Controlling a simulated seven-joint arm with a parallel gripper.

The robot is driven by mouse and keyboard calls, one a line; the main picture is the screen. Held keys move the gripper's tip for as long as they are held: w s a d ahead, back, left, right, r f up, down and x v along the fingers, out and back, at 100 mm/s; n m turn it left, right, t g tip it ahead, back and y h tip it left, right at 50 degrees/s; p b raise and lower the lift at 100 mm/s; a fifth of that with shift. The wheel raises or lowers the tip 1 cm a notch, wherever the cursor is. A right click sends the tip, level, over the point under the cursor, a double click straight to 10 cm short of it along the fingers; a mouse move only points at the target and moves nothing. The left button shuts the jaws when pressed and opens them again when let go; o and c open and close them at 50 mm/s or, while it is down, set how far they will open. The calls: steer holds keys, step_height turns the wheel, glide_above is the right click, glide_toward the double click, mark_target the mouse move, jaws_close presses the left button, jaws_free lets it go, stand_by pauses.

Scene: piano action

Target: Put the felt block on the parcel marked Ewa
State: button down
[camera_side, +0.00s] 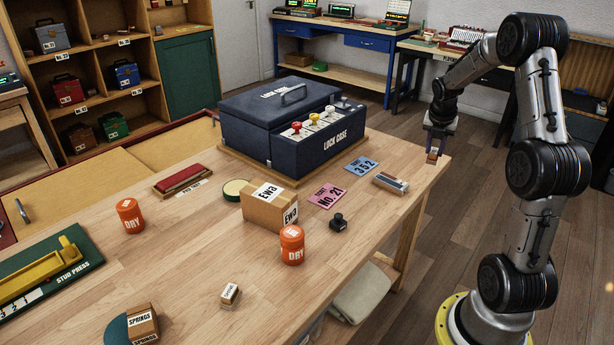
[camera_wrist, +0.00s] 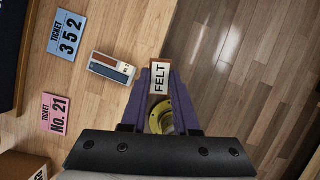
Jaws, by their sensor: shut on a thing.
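The felt block (camera_wrist: 159,77), a small brown block with a white label reading FELT, is between the fingertips of my gripper (camera_wrist: 151,95) in the wrist view. My gripper (camera_side: 433,150) is shut on it and holds it at the right end of the table in the side view, where the block (camera_side: 432,157) shows small below the fingers. The parcel marked Ewa (camera_side: 263,210) is a brown box with white labels, standing mid-table, well to the left of my gripper. Its edge may be the brown corner (camera_wrist: 22,166) at the lower left of the wrist view.
A blue lock case (camera_side: 262,131) stands behind the parcel. An orange DRY jar (camera_side: 292,246) and a black stamp (camera_side: 339,222) are near the parcel's front right. Pink (camera_side: 327,195) and blue (camera_side: 361,165) tickets and a small grey case (camera_side: 391,183) lie between parcel and gripper.

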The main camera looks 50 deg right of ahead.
steer(key=shift+s+a, duration=0.25)
steer(key=shift+a, duration=0.1)
steer(key=w+a+r+n+t+y, duration=0.1)
steer(key=w+a+r+n, duration=0.3)
steer(key=a, duration=0.9)
steer(key=w+a+r+n+t+y, duration=0.1)
steer(key=w+a+r+n, duration=0.35)
steer(key=a, duration=0.75)
steer(key=w+a+r+n+t, duration=0.15)
steer(key=w+a, duration=0.45)
steer(key=a, duration=0.7)
glide_toward(266, 189)
steer(key=shift+w+d+f+n, duration=0.3)
steer(key=shift+w+d, duration=0.25)
steer(key=shift+w, duration=0.15)
steer(key=shift+w+f, duration=0.15)
steer(key=shift+f, duration=0.7)
steer(key=shift+w+f, duration=0.1)
steer(key=shift+f, duration=0.75)
steer(key=shift+f, duration=0.15)
steer(key=c, duration=0.7)
jaws_free()
